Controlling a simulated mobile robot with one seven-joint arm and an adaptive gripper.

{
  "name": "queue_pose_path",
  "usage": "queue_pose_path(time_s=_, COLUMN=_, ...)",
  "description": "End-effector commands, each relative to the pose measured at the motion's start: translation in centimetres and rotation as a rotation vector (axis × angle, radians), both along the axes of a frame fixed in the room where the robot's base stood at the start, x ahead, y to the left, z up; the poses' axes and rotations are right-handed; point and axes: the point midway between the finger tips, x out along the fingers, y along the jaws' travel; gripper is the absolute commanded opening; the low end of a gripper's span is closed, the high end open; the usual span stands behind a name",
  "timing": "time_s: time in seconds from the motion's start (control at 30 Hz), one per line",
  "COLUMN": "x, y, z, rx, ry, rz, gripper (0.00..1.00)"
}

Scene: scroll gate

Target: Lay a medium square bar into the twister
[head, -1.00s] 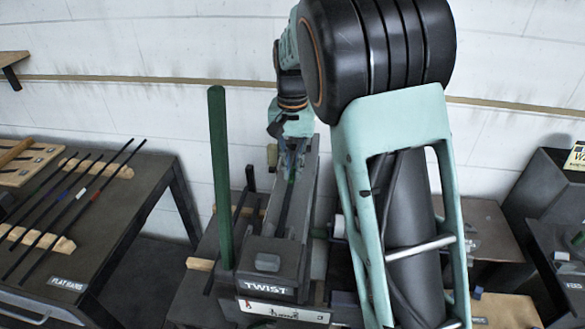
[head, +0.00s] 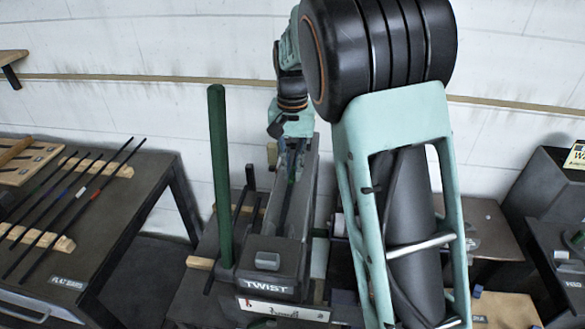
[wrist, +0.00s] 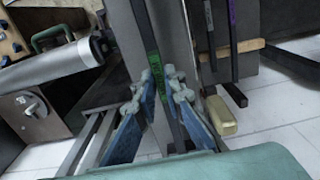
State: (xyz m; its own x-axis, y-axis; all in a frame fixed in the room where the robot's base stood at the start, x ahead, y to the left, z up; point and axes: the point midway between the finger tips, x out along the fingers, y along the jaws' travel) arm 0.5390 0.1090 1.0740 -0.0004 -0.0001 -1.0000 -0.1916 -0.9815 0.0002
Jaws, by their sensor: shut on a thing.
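The twister (head: 268,253), labelled TWIST, is a dark machine with a long channel and an upright green lever (head: 220,175) at its near left. My gripper (head: 291,147) is over the channel's far part. In the wrist view, the blue fingers of my gripper (wrist: 160,85) are shut on a dark bar (wrist: 147,32) with a green band. The bar runs lengthwise along the twister's channel; it also shows in the head view (head: 285,205). I cannot tell whether it touches the channel floor. The bar's far end is hidden by my arm.
A dark table (head: 130,240) at the left holds several thin bars on wooden rests (head: 45,238), labelled FLAT BARS. Dark benches (head: 550,215) stand at the right.

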Motion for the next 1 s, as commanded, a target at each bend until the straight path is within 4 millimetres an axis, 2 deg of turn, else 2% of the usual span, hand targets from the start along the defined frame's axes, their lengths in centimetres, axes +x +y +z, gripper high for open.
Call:
queue_pose_path(time_s=0.13, x=0.1, y=0.0, z=-0.1, rx=0.001, ry=-0.002, rz=0.0, gripper=0.0)
queue_pose_path(time_s=0.17, x=0.1, y=0.0, z=-0.1, rx=0.001, ry=-0.002, rz=0.0, gripper=0.12)
queue_pose_path(time_s=0.33, x=0.0, y=0.0, z=-0.1, rx=0.001, ry=-0.001, rz=0.0, gripper=0.3)
queue_pose_path(time_s=0.67, x=0.0, y=0.0, z=0.1, rx=0.0, ry=0.001, rz=0.0, gripper=0.3)
queue_pose_path(time_s=0.77, x=0.1, y=0.0, z=1.2, rx=0.0, ry=-0.003, rz=0.0, gripper=0.3)
queue_pose_path(time_s=1.0, x=0.1, y=0.1, z=6.1, rx=0.002, ry=-0.005, rz=0.0, gripper=0.3)
